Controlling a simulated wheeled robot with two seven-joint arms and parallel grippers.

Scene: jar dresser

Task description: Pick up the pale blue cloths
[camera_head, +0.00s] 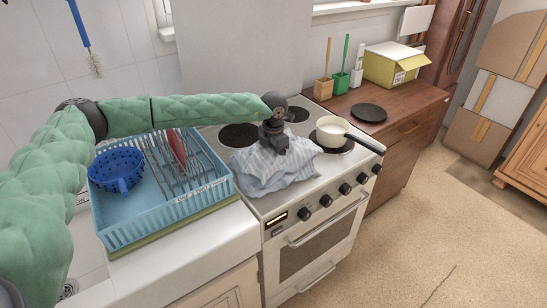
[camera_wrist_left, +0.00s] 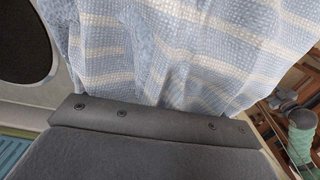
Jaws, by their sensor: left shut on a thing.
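The pale blue cloths (camera_head: 268,168) lie crumpled in a bunch on the front left of the stove top, with white stripes. I cannot tell how many there are. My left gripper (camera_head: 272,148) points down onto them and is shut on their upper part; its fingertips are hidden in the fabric. In the left wrist view the striped cloth (camera_wrist_left: 190,50) fills the upper middle, right against the dark gripper body. A green padded arm of mine with a dark end shows small at that view's right edge; its jaws are too small to read.
A blue dish rack (camera_head: 165,208) with a blue colander (camera_head: 117,168) stands left of the stove. A cream saucepan (camera_head: 333,128) sits on the stove right of the cloths. A yellow box (camera_head: 390,65) and brushes stand on the wooden counter. The floor at right is clear.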

